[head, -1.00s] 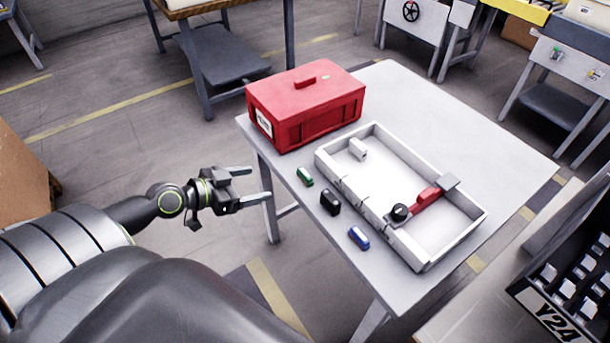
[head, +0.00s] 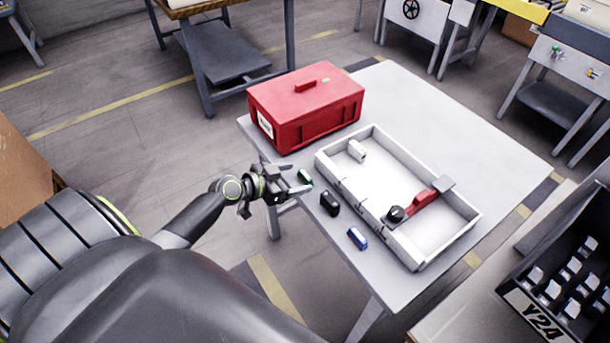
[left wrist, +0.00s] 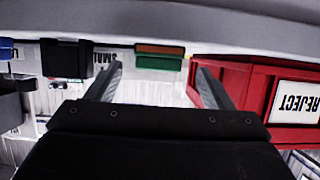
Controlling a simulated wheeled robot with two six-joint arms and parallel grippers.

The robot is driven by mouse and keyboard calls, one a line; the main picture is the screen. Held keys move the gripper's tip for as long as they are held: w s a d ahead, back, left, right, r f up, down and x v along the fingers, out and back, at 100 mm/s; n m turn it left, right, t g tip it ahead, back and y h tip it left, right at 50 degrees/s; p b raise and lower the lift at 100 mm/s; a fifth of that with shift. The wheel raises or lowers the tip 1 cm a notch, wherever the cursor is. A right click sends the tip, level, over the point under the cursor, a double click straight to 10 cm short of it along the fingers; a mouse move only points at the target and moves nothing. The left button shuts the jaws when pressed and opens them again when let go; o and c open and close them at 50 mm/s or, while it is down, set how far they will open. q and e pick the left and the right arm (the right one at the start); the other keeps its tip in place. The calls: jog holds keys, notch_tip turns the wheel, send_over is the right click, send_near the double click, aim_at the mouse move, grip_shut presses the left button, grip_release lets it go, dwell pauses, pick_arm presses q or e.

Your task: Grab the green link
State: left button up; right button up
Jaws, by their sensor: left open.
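The green link (head: 305,178) lies near the left edge of the grey table, in front of the red box. It also shows in the left wrist view (left wrist: 159,57), between and beyond the two fingertips, with a reddish-brown strip along it. My left gripper (head: 297,180) is open and empty at the table's left edge, close beside the green link; I cannot tell whether it touches. In the left wrist view its fingers (left wrist: 157,70) stand on either side of the link. My right gripper is not in view.
A black block (head: 330,204) and a blue block (head: 357,238) lie in line with the green link. A red box (head: 305,105), labelled REJECT in the wrist view, stands behind. A white tray (head: 440,262) holds a red piece with a black knob (head: 396,214). The far right tabletop is clear.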

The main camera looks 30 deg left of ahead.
aim_at(303, 175)
pick_arm(q)
jog(key=p+x, duration=0.1)
jog(key=x, duration=0.3)
jog(key=shift+w+d+r, duration=0.1)
jog(key=shift+d+r, duration=0.05)
jog(key=c, duration=1)
